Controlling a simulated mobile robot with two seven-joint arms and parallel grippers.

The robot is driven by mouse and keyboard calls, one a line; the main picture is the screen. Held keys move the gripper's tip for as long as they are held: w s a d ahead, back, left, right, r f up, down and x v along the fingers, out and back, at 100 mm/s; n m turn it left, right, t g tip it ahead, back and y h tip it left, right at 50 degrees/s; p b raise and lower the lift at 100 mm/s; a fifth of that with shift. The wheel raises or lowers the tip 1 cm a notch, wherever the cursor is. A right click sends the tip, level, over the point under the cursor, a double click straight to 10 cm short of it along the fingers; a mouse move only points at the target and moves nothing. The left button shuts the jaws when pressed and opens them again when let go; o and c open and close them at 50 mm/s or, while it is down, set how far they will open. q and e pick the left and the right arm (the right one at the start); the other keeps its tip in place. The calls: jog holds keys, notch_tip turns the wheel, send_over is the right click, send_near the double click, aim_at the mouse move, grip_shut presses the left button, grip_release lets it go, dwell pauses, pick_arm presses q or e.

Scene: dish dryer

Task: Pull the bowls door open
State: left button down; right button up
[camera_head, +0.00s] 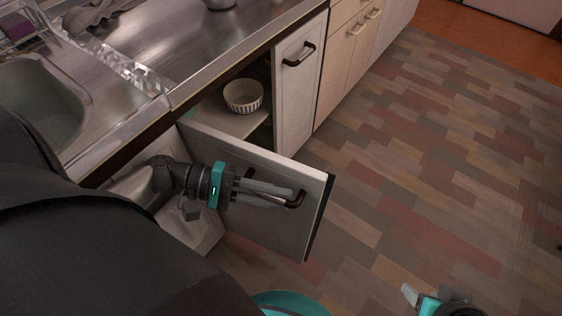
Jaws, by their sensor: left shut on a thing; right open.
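The bowls door (262,155) is a white cabinet door that stands swung out from the counter front. Its dark handle (296,199) is at the door's outer end. My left gripper (288,194) is at the handle and shut on it. A white ribbed bowl (243,96) sits on a shelf inside the open cabinet. My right gripper (418,297) is open at the bottom edge of the view, apart from the door. Part of it is cut off by the frame.
A second cabinet door (300,85) with a dark handle is closed beside the opening. The counter (205,45) and sink (45,105) lie above. The wooden floor (430,160) to the right is clear.

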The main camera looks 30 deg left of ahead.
pick_arm(q)
jog(key=shift+s, duration=0.1)
dwell(0.4)
jog(key=c, duration=1.1)
grip_release()
jog(key=shift+r, duration=0.1)
